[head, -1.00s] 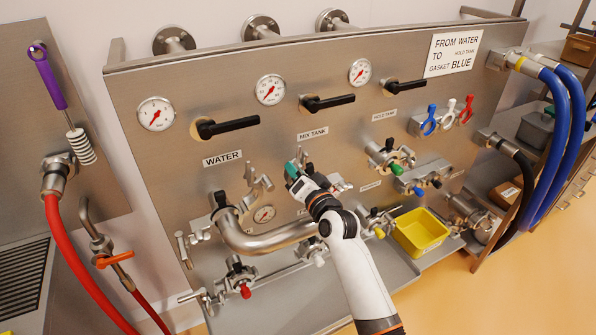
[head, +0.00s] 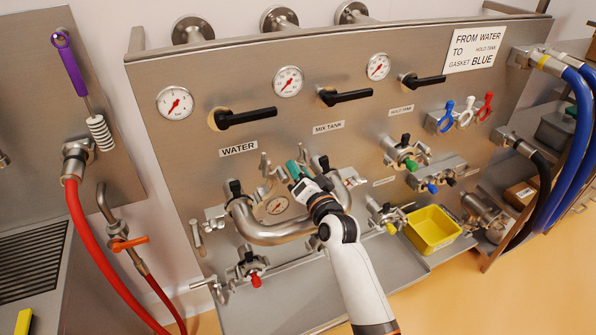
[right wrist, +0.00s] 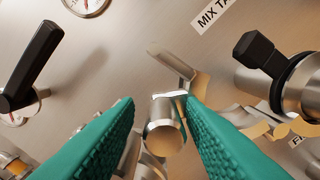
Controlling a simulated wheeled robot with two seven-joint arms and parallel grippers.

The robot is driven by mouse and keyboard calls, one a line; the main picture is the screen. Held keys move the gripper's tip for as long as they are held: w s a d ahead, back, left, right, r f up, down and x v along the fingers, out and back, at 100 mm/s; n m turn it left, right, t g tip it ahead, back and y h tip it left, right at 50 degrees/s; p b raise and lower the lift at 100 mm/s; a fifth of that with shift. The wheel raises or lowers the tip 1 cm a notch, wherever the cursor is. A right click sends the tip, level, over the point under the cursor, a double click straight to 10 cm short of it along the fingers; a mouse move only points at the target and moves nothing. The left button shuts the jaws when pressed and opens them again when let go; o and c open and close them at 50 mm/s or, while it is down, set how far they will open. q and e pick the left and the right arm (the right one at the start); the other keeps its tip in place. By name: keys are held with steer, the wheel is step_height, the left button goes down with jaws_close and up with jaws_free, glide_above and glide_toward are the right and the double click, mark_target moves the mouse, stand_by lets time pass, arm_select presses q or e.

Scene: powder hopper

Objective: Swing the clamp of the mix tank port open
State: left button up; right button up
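The mix tank port's clamp (head: 325,164) shows partly beside my right gripper, below the MIX TANK label (head: 328,127). In the right wrist view a black knob on a round steel body (right wrist: 290,88) stands at the right, outside my fingers. My right gripper (head: 296,170) has teal fingers, spread apart. Between their tips in the wrist view is a short shiny steel cylinder (right wrist: 164,136) with a flat lever-like piece above it. I cannot tell whether the fingers touch it. A bent steel pipe (head: 275,234) runs in front of the panel below. My left gripper is not in view.
The WATER port (head: 236,190) with its clamp is to the left. Black handles (head: 345,97) stick out above. A yellow bin (head: 432,232) stands at the lower right.

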steer(key=p+v, duration=0.4)
steer(key=v, duration=0.5)
steer(key=shift+w, duration=0.1)
steer(key=shift+w+f, duration=0.1)
